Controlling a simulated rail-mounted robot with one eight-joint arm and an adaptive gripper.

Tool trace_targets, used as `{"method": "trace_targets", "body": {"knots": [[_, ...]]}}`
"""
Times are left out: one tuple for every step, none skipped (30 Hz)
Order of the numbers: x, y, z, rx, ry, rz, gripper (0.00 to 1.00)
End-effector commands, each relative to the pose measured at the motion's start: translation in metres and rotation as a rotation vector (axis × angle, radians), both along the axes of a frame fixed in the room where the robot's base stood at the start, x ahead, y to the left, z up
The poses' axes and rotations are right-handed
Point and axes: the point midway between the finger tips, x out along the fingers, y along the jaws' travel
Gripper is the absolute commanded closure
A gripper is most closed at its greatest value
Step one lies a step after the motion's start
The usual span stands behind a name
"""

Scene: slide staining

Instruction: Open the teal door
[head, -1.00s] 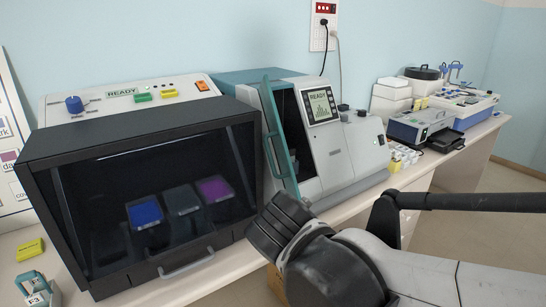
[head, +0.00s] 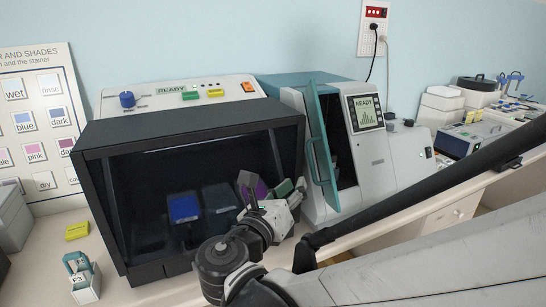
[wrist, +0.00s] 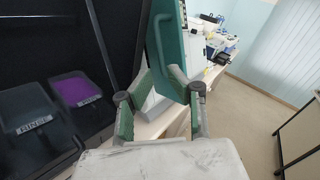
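The teal door (head: 321,140) is on the white and teal machine (head: 364,150) right of the dark staining cabinet. It stands ajar, swung outward, with a dark gap between it and the screen panel. My gripper (head: 268,190) is in front of the cabinet's right side, left of the door and lower. Its fingers are spread, with nothing seen held. In the wrist view, the teal door (wrist: 168,45) rises just beyond the open fingertips. I cannot tell whether a fingertip touches it. My gripper hides part of the purple tray.
The dark cabinet (head: 180,138) holds blue, dark and purple (head: 256,188) trays behind its front. A yellow block (head: 77,231) and a small teal-and-white holder (head: 84,280) sit at left. More instruments (head: 468,137) stand right along the bench.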

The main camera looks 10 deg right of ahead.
Motion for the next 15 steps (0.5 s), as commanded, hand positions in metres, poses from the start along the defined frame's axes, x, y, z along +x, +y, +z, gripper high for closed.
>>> {"method": "trace_targets", "body": {"knots": [[0.005,-0.005,0.000,0.000,0.000,-0.004,0.83],[0.009,-0.008,0.000,0.001,0.000,-0.004,0.83],[0.013,-0.012,0.000,0.001,0.000,-0.006,0.83],[0.017,-0.014,0.000,0.002,0.000,-0.005,0.83],[0.021,-0.017,0.000,0.002,0.000,-0.005,0.83],[0.025,-0.020,0.000,0.002,0.000,-0.005,0.83],[0.029,-0.023,0.000,0.003,0.000,-0.004,0.83],[0.032,-0.026,0.000,0.002,0.000,-0.005,0.83],[0.037,-0.029,0.000,0.003,0.000,-0.004,0.83],[0.041,-0.032,0.000,0.003,0.000,-0.004,0.83],[0.045,-0.035,0.000,0.003,0.000,-0.005,0.83],[0.050,-0.038,0.000,0.003,0.000,-0.004,0.83],[0.053,-0.042,0.000,0.003,0.000,-0.005,0.83],[0.057,-0.045,0.000,0.003,0.000,-0.005,0.83],[0.062,-0.048,0.000,0.003,0.000,-0.004,0.83]]}}
